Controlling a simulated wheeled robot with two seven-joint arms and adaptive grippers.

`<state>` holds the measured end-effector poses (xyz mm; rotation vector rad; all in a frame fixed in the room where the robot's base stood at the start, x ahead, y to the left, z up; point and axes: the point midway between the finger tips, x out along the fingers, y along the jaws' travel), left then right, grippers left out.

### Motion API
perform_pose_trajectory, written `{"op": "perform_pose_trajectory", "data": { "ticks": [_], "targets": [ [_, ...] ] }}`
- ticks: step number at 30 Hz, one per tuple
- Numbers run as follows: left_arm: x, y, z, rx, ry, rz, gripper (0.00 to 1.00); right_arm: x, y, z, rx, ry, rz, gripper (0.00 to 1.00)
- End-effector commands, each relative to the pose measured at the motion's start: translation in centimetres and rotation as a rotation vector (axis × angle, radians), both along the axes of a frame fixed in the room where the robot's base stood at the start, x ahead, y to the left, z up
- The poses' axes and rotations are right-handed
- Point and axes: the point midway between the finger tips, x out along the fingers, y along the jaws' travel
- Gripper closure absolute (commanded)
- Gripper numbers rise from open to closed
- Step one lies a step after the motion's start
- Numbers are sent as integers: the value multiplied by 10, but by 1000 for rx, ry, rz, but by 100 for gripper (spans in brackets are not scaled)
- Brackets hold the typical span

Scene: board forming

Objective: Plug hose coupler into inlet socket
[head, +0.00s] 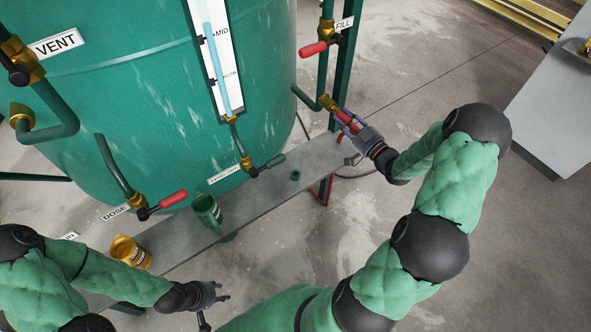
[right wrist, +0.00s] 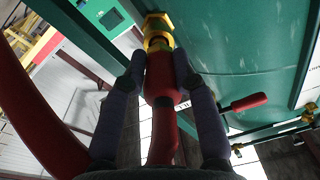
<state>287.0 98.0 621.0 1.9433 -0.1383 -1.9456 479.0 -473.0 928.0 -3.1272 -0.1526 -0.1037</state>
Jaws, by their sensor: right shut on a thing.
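The inlet socket is a brass fitting (head: 327,103) at the lower end of the fill pipe; it also shows at the top of the right wrist view (right wrist: 157,22). My right gripper (head: 348,121) is shut on the red hose coupler (right wrist: 161,82), with one finger on each side of it. The coupler's front end points at the socket, in line with it and touching or very close. I cannot tell whether it is seated. The red hose (right wrist: 40,115) loops at the left of the wrist view. My left gripper (head: 222,297) is away at lower left, apparently empty, its opening unclear.
A green tank (head: 130,110) stands behind, with red-handled valves (head: 314,49) and (head: 173,198) on its pipes. A grey bench (head: 255,187) below carries a green jug (head: 207,212) and a yellow container (head: 129,252). The floor to the right is open up to a grey cabinet (head: 555,115).

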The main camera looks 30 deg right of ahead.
Motion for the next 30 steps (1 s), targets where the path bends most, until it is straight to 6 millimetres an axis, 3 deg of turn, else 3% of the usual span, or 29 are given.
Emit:
{"op": "perform_pose_trajectory", "data": {
  "ticks": [22,23,25,26,30],
  "targets": [
    [0,0,-3,0,0,0,60,14,1,0,0,-1,0,100],
    [0,0,-3,0,0,0,60,14,1,0,0,-1,0,69],
    [0,0,-3,0,0,0,60,14,1,0,0,-1,0,49],
    [0,0,-3,0,0,0,60,14,1,0,0,-1,0,44],
    [0,0,-3,0,0,0,60,14,1,0,0,0,0,44]
  ]
}}
